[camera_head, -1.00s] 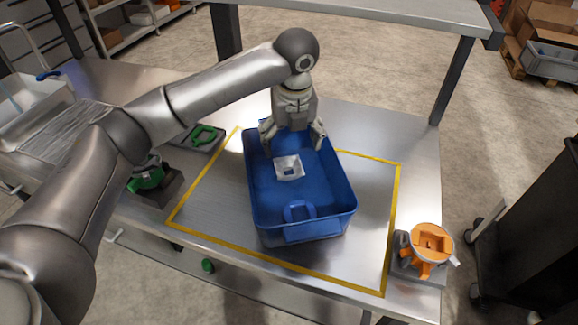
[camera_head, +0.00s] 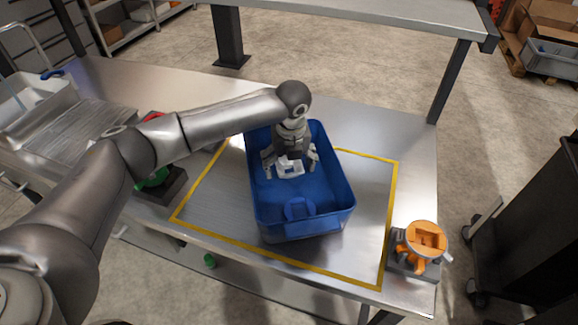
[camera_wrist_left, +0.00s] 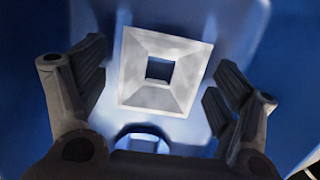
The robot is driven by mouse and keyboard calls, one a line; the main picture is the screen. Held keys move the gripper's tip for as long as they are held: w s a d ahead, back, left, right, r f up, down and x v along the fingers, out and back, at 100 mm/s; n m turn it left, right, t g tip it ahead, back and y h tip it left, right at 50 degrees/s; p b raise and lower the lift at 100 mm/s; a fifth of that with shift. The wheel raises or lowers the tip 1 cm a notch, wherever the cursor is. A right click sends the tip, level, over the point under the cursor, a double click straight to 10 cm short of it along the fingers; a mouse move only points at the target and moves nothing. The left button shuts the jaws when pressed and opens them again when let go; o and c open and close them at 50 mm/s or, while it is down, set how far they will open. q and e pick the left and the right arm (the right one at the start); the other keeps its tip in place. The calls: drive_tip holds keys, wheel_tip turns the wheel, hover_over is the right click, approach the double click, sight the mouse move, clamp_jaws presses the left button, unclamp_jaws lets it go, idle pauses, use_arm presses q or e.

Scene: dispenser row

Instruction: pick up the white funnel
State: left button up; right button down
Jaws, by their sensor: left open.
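The white funnel (camera_head: 290,170) is a small square piece with a square hole. It lies inside the blue bin (camera_head: 347,196), towards its far half. My left gripper (camera_head: 290,172) is down inside the bin, pointing downwards over the funnel. In the left wrist view the funnel (camera_wrist_left: 163,72) lies between the two open fingers (camera_wrist_left: 160,95), with a gap on each side. The gripper hides a little of the funnel in the head view. My right gripper is not in view.
The bin stands within a yellow taped outline (camera_head: 392,225) on the metal table (camera_head: 370,130). An orange device (camera_head: 426,240) stands at the right corner. A green object (camera_head: 155,180) sits to the left, partly behind my arm.

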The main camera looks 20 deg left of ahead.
use_arm(q)
drive_tip(key=c, duration=1)
drive_tip(key=shift+o, duration=0.2)
drive_tip(key=shift+r, duration=0.15)
